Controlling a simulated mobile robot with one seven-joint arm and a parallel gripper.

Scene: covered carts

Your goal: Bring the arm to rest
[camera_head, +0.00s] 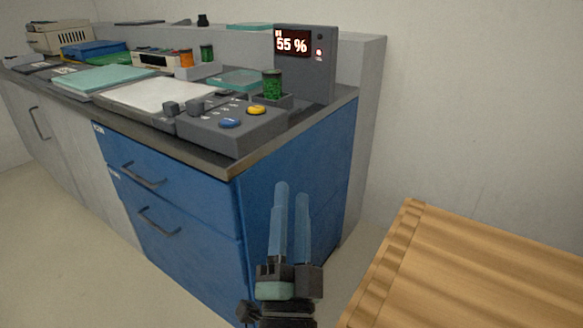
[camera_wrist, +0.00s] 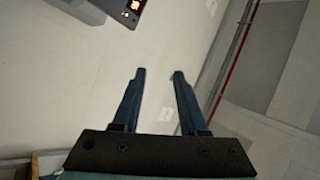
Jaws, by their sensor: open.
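My gripper (camera_head: 292,192) is in the lower middle of the head view, in front of the right end of the blue cabinet (camera_head: 190,205). Its two long blue-grey fingers point up and stand apart, with nothing between them. In the wrist view the open fingers (camera_wrist: 158,76) show against a pale wall, also empty. Most of my arm is out of sight below the head view.
The dark counter (camera_head: 215,163) carries a grey button box (camera_head: 230,128), a green-filled jar (camera_head: 272,84) and a display (camera_head: 300,55) reading 55 %. A slatted wooden surface (camera_head: 480,270) is at lower right. A red pipe (camera_wrist: 232,55) runs along the wall in the wrist view.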

